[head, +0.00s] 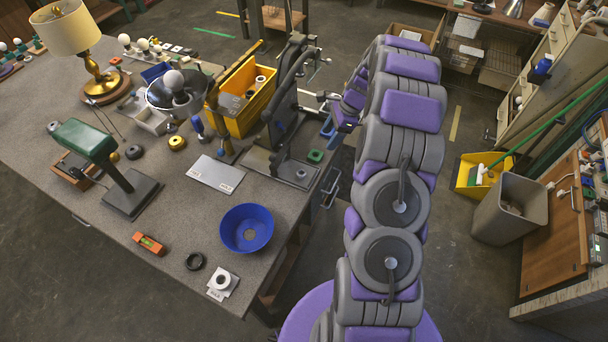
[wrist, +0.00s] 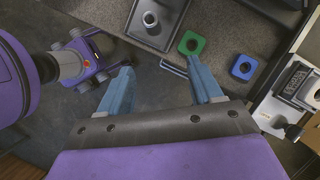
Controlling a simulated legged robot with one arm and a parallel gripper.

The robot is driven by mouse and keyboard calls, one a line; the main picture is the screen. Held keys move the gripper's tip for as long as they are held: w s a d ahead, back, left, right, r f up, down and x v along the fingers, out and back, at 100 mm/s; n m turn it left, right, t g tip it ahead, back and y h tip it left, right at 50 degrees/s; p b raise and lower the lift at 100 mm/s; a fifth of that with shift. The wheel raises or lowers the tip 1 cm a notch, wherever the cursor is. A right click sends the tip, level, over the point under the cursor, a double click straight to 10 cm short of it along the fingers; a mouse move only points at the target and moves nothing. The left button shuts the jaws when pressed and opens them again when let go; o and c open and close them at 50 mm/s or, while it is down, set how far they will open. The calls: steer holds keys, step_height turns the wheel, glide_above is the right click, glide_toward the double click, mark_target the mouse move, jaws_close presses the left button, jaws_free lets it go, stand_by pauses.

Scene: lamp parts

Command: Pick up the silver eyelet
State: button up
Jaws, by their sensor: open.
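A small round silver piece with a dark centre (wrist: 149,19), which looks like the silver eyelet, sits on a dark flat base at the top of the wrist view. In the head view a small pale ring (head: 301,173) sits on the front of the press base; I cannot tell for sure that it is the same piece. My gripper (wrist: 162,80) is open, with its two blue fingers wide apart and nothing between them. In the wrist view the silver piece lies beyond the fingertips, slightly left of the middle of the gap, and apart from them.
A green square piece (wrist: 191,43) and a blue one (wrist: 244,67) lie near the table edge. The black press (head: 285,110) stands upright on the table. A yellow bin (head: 245,95) is left of it. A blue bowl (head: 247,228) sits near the front edge.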

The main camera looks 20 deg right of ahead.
steer(key=b, duration=0.2)
glide_above(302, 173)
steer(key=d, duration=0.2)
steer(key=f, duration=0.7)
steer(key=shift+a, duration=0.25)
steer(key=d+f, duration=0.2)
steer(key=f, duration=0.1)
steer(key=shift+d+f, duration=0.15)
steer(key=shift+d, duration=0.25)
steer(key=a+f, duration=0.2)
steer(key=a+f+b, duration=0.1)
steer(key=a+f, duration=0.1)
steer(key=a, duration=0.1)
steer(key=shift+w, duration=0.1)
steer(key=shift+d, duration=0.45)
steer(key=shift+d+f, duration=0.1)
steer(key=shift+d, duration=0.75)
steer(key=c, duration=0.3)
steer(key=shift+c, duration=1.4)
steer(key=shift+a, duration=0.55)
steer(key=c, duration=0.3)
steer(key=shift+a, duration=0.15)
steer(key=shift+c, duration=1.1)
